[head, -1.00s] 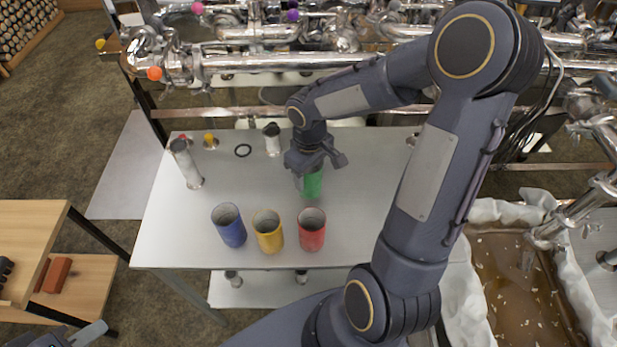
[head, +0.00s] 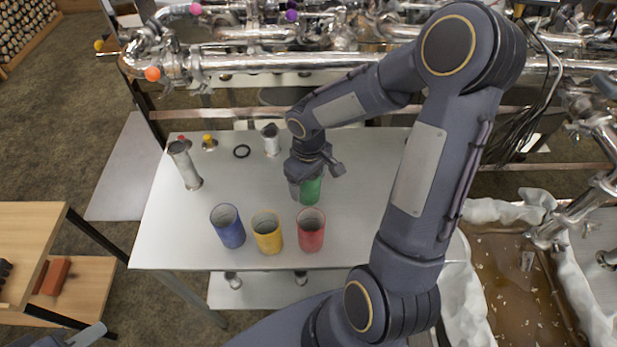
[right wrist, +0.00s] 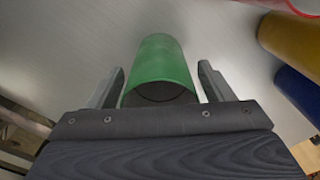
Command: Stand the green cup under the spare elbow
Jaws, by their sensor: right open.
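The green cup (head: 310,190) stands on the pale metal table, partly hidden by my right gripper (head: 309,176) above and behind it. In the right wrist view, the green cup (right wrist: 163,62) lies between the two open fingers of the right gripper (right wrist: 160,88). Gaps show at the cup's sides, so the fingers do not look closed on it. My left gripper (head: 85,336) is at the bottom left corner, far from the cup, and mostly cut off. I cannot tell which of the steel fittings is the spare elbow.
A blue cup (head: 228,228), a yellow cup (head: 267,232) and a red cup (head: 311,231) stand along the table's front edge. Steel pipework (head: 260,63) runs behind the table.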

